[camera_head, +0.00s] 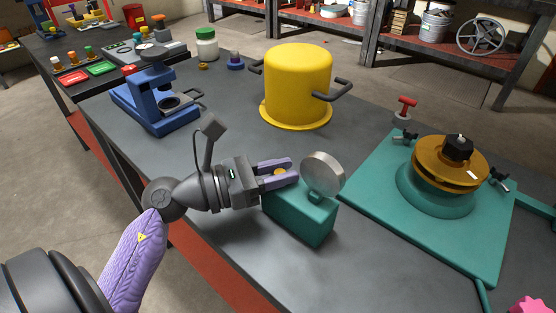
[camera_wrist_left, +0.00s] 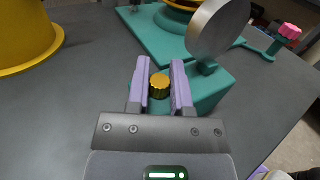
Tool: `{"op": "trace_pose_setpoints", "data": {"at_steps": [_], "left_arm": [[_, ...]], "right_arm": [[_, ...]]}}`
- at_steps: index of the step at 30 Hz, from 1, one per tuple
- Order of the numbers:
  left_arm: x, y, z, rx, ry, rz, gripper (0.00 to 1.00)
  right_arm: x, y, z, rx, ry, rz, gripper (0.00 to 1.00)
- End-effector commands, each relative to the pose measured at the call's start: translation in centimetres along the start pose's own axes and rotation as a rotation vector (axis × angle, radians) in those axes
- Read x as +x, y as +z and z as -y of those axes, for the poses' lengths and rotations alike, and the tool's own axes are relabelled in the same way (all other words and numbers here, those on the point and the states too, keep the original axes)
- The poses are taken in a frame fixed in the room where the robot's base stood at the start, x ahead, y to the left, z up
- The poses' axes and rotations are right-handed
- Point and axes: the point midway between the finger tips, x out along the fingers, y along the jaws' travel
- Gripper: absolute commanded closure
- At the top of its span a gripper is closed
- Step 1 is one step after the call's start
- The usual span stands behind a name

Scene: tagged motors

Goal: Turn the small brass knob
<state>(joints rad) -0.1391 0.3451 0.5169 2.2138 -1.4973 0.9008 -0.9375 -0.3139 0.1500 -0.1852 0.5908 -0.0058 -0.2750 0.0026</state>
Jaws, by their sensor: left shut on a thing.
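The small brass knob (camera_wrist_left: 159,84) sits on the near end of a teal box (camera_head: 299,213), which also carries a round grey disc (camera_head: 322,174). My left gripper (camera_head: 284,171) has its two purple fingers on either side of the knob, shut on it. In the left wrist view the knob shows between the fingers (camera_wrist_left: 160,80), with the disc (camera_wrist_left: 216,27) beyond to the right. In the head view the knob (camera_head: 279,171) is partly hidden by the fingers. My right gripper is not in view.
A yellow pot (camera_head: 297,84) with dark handles stands behind the box. A teal plate (camera_head: 374,208) with a brass wheel (camera_head: 451,163) lies to the right. A blue device (camera_head: 157,103) stands at the back left. Bare grey tabletop surrounds the box.

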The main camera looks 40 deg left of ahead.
Motion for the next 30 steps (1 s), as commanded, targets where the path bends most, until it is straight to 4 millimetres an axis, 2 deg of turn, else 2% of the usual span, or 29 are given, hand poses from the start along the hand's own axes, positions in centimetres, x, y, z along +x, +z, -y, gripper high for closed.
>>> {"op": "trace_pose_setpoints", "data": {"at_steps": [1, 3, 15, 21, 30], "left_arm": [[-0.1, 0.6, 0.2, -0.003, 0.041, 0.001, 1.00], [-0.1, 0.7, 0.2, -0.004, 0.107, 0.000, 1.00], [0.0, 0.6, 0.1, -0.005, 0.435, 0.000, 1.00], [0.0, 0.3, 0.1, -0.004, 0.541, -0.001, 1.00], [0.0, 0.0, 0.0, 0.000, 0.616, -0.003, 1.00]], "right_arm": [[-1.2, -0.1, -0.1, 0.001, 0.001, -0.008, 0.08], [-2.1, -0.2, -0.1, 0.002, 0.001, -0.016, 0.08], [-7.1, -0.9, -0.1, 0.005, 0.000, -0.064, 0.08], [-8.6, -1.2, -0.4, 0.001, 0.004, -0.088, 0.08], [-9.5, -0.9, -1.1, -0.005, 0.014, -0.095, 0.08]]}}
